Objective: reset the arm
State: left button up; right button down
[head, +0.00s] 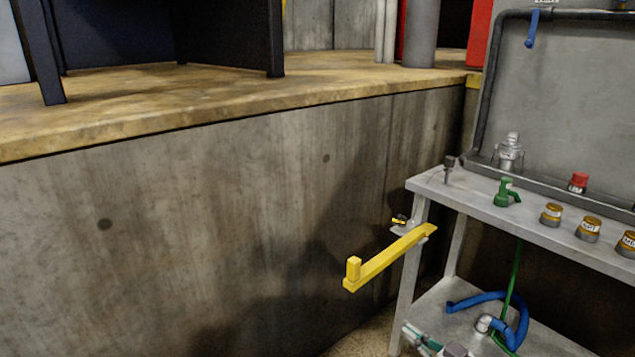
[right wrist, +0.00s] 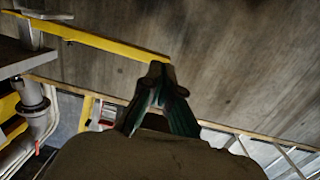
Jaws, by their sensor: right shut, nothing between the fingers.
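My right gripper (right wrist: 160,75) has dark green fingers, drawn together with nothing between them. In the head view only part of it (head: 417,337) shows, low at the bottom edge beside the metal bench. A yellow bar (head: 388,259) sticks out from the bench's near corner post, with a short upright block at its free end. In the right wrist view the yellow bar (right wrist: 100,41) runs across the top, and its end appears just above my fingertips. I cannot tell whether they touch. My left gripper is not in view.
The grey metal bench (head: 435,190) holds a green valve (head: 505,192), a red-topped button (head: 578,182) and several yellow-topped knobs. A blue hose (head: 485,297) lies on its lower shelf. A concrete wall (head: 200,230) stands left of the bench.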

jog(key=s+f+m+g+h, duration=0.2)
jog(key=s+f+h, duration=0.15)
jog(key=f, duration=0.55)
jog(key=s+f+m+g+h, duration=0.25)
jog(key=s+f, duration=0.25)
jog(key=f, duration=0.4)
jog(key=s+a+f+g+h, duration=0.2)
jog(key=s+f+g, duration=0.2)
jog(key=s+f, duration=0.65)
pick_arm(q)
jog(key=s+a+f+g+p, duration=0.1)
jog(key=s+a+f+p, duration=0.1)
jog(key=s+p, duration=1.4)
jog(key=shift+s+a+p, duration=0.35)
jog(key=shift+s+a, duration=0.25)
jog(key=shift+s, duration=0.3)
pick_arm(e)
jog(key=s+f+g, duration=0.2)
jog(key=s, duration=1.2)
jog(key=s+f+g, duration=0.3)
jog(key=s, duration=1.2)
jog(key=shift+s+d+n+h, duration=0.2)
jog(key=shift+d+n+h, duration=0.15)
jog(key=shift+d+h, duration=0.1)
